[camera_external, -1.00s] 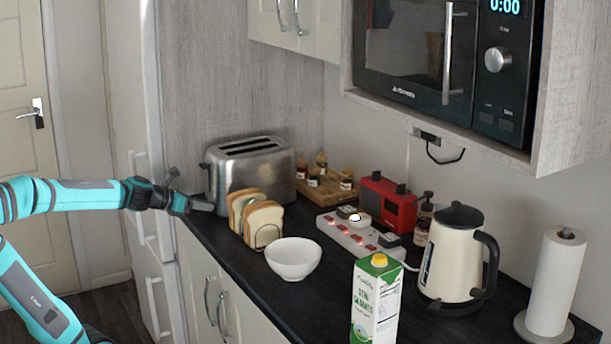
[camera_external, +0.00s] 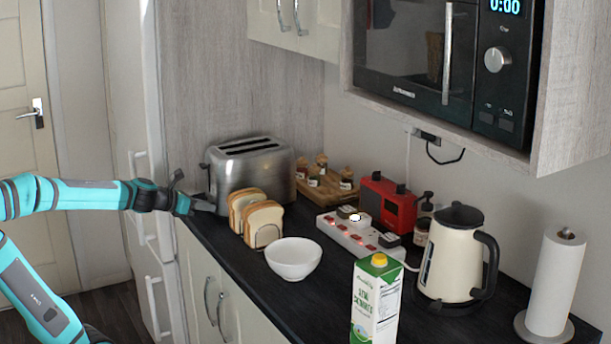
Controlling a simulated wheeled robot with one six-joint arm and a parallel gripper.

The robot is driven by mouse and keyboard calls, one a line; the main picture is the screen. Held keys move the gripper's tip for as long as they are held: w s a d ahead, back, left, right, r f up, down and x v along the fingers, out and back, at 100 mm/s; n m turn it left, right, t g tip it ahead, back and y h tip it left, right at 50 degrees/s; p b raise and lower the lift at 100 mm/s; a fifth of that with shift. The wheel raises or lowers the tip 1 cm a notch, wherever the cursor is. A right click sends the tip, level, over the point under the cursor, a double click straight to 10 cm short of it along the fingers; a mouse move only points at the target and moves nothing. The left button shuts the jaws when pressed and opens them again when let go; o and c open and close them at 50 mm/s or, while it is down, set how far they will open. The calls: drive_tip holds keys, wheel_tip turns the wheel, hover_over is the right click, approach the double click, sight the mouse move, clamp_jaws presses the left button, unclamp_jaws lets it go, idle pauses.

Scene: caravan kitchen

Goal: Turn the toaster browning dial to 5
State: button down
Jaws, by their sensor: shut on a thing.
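A silver toaster (camera_external: 252,170) stands at the far left end of the dark counter, with its two long slots on top. A dark lever shows at its upper left edge. My gripper (camera_external: 207,206) is at the toaster's left end, low down, level with the counter edge. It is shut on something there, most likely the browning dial. The dial itself, its numbers and its pointer do not show from this side, so its setting cannot be told.
Bread slices in a rack (camera_external: 262,222) stand close in front of the toaster. A white bowl (camera_external: 293,258), a milk carton (camera_external: 375,300), a power strip (camera_external: 346,236), a red radio (camera_external: 388,203) and a kettle (camera_external: 455,255) stand further right. A spice tray (camera_external: 328,188) is behind.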

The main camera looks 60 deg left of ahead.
drive_tip(key=shift+d+m+y, duration=0.15)
drive_tip(key=shift+m+y, duration=0.65)
drive_tip(key=shift+m, duration=0.4)
drive_tip(key=c, duration=1.3)
unclamp_jaws()
drive_tip(key=shift+s, duration=0.15)
drive_tip(key=shift+f+v, duration=0.2)
drive_tip(key=shift+v, duration=8.4)
drive_tip(key=shift+d, duration=0.15)
